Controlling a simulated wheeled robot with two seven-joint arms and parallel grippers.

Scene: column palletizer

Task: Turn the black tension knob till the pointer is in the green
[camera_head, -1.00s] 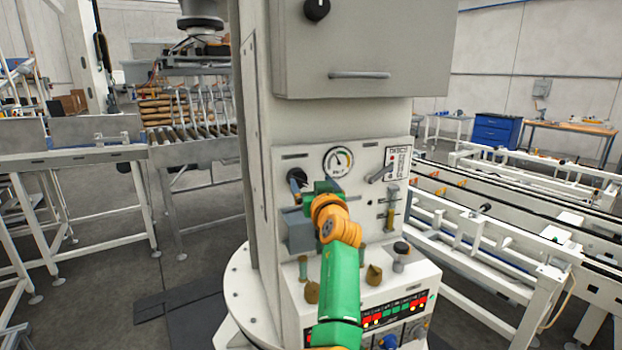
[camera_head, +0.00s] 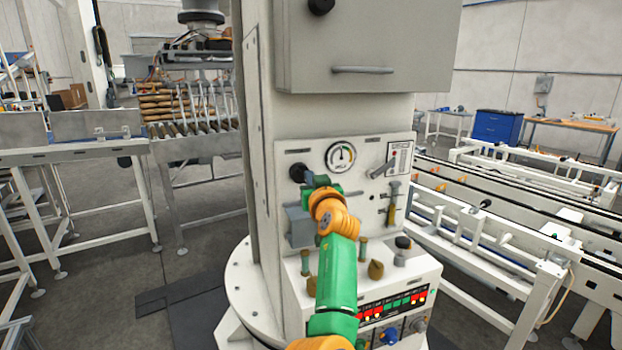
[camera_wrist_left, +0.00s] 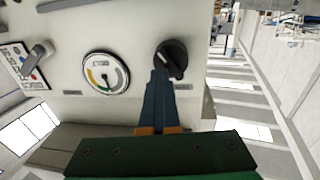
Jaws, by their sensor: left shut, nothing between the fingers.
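The black tension knob (camera_head: 297,172) sits on the white panel left of the round gauge (camera_head: 340,157). In the left wrist view the knob (camera_wrist_left: 175,57) is round with a raised grip and a light mark. My left gripper (camera_head: 308,180) is shut and empty, its blue-grey fingers together. In the wrist view its tips (camera_wrist_left: 160,74) overlap the knob's lower edge; I cannot tell whether they touch it. The gauge (camera_wrist_left: 106,74) has a white face with yellow and green bands. Its dark pointer looks near upright in the head view; its exact band is unclear. My right gripper is out of view.
A lever (camera_head: 382,168) stands right of the gauge. A grey box (camera_head: 299,228) juts out below the knob. The grey cabinet (camera_head: 365,45) overhangs above. A lower console (camera_head: 395,305) carries lights and knobs. Conveyors stand on both sides.

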